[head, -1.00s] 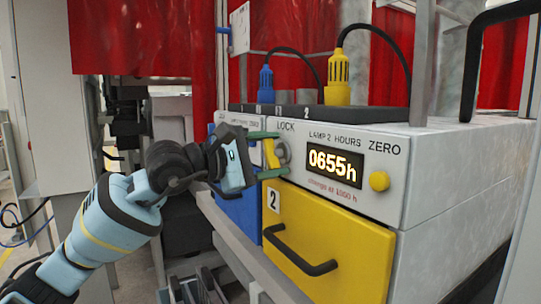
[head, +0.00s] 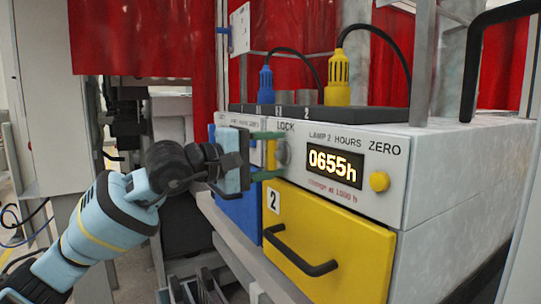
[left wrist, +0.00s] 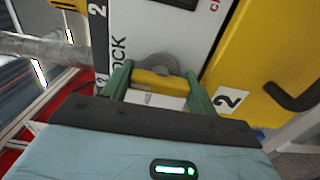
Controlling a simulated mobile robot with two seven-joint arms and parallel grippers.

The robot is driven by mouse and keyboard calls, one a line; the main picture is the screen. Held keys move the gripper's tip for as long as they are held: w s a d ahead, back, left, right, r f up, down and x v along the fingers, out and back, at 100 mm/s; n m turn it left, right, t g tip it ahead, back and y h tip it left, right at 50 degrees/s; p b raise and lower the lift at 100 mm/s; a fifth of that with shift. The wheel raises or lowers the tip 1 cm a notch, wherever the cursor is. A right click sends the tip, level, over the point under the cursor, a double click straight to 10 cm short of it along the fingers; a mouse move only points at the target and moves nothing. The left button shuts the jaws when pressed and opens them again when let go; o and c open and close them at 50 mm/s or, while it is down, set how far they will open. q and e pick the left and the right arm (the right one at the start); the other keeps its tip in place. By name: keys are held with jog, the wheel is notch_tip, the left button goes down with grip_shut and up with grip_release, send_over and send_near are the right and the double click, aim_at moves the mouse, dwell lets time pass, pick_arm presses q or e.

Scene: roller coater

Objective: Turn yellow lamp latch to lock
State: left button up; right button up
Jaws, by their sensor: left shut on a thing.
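The yellow lamp latch (head: 270,154) sits on a round grey base (head: 284,154) below the word LOCK on the grey lamp panel (head: 375,208). My left gripper (head: 273,155) has one green finger above the latch and one below it, and is shut on it. In the left wrist view the yellow latch (left wrist: 158,83) lies between the two green fingers, in front of its grey base (left wrist: 155,63). The gripper body and fingers hide part of the latch in the head view. My right gripper is not in view.
Below the panel is a yellow drawer (head: 345,250) with a black handle (head: 300,252). A blue drawer (head: 240,206) is to its left. An hours display (head: 335,164) and a yellow knob (head: 379,181) lie to the right. Blue and yellow plugs (head: 338,80) stand on top.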

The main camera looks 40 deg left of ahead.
aim_at(265, 159)
pick_arm(q)
jog(key=o, duration=1)
jog(key=shift+s, duration=0.1)
jog(key=shift+s+a+f, duration=0.1)
jog(key=shift+s+a, duration=0.05)
jog(key=shift+s, duration=0.05)
jog(key=b+v, duration=0.1)
jog(key=v, duration=0.1)
jog(key=b+v, duration=0.2)
jog(key=v, duration=0.1)
jog(key=shift+s+a+f, duration=0.1)
jog(key=shift+a+f, duration=0.05)
jog(key=shift+f, duration=0.1)
jog(key=shift+s+a+r+b, duration=0.1)
jog(key=shift+s+r+b, duration=0.1)
jog(key=shift+s+b, duration=0.25)
jog(key=shift+s+a+r+b, duration=0.1)
jog(key=shift+s+r+b, duration=0.05)
jog(key=shift+s+b, duration=0.3)
